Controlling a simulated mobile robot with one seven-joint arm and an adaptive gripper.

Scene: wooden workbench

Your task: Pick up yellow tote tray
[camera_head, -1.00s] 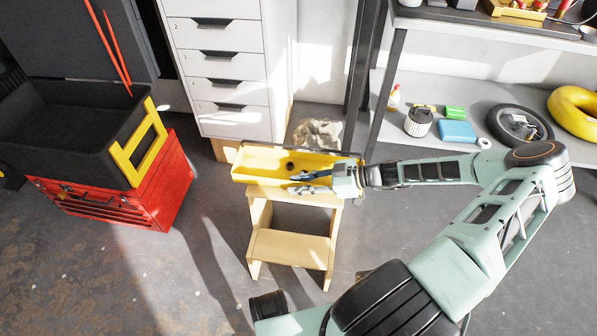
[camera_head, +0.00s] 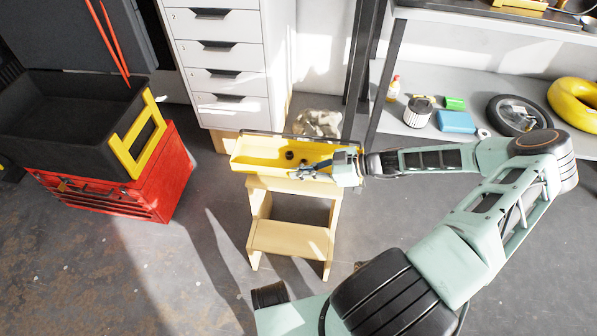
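The yellow tote tray (camera_head: 262,163) is a long, shallow open box. It rests on top of a pale wooden step stool (camera_head: 290,239). Two small dark round spots show inside it. My gripper (camera_head: 303,172) reaches in from the right, and its dark fingers are at the tray's near long wall, right of the middle. The fingers overlap the wall in the picture. They are too small here to tell whether they are closed on it or only around it.
A red toolbox (camera_head: 160,185) with a black and yellow bin (camera_head: 75,140) on it stands at left. A white drawer cabinet (camera_head: 220,70) is behind the tray. A grey shelf (camera_head: 400,120) with several items stands at right. Floor around the stool is clear.

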